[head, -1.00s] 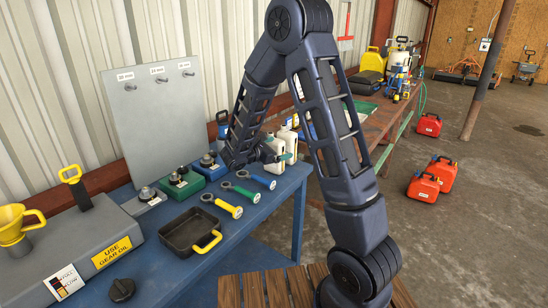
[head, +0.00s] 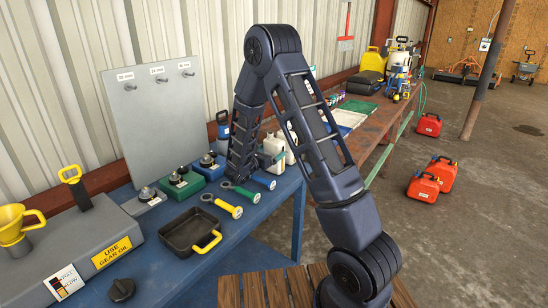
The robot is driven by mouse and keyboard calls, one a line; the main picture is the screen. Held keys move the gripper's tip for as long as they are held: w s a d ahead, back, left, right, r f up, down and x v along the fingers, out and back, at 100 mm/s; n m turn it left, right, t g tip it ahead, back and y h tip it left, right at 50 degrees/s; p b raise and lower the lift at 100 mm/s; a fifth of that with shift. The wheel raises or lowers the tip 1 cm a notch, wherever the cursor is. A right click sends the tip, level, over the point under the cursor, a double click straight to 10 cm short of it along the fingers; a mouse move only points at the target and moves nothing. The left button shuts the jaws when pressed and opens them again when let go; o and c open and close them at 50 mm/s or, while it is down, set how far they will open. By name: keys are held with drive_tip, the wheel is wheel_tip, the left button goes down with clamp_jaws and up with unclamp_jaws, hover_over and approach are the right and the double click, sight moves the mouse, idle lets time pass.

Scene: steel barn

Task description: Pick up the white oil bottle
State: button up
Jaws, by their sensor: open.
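A white bottle (head: 273,147) stands at the far right end of the blue workbench (head: 262,212). A second white bottle (head: 288,139) stands just behind and to its right. My gripper (head: 266,160) is low at the end of my arm, beside the front of the nearer white bottle. It is small and partly hidden by my arm, and its jaws are open. Whether the fingers touch or straddle the bottle is not clear. The bottle's lower part is partly covered.
A black pan (head: 186,230) is nearer. A blue bottle (head: 222,130) stands behind my arm. Red cans (head: 424,187) are on the floor.

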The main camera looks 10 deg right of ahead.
drive_tip(key=shift+f+x, duration=0.15)
drive_tip(key=shift+x, duration=1.25)
drive_tip(key=shift+f+x, duration=0.1)
drive_tip(key=shift+x, duration=1.25)
drive_tip(key=c, duration=1.3)
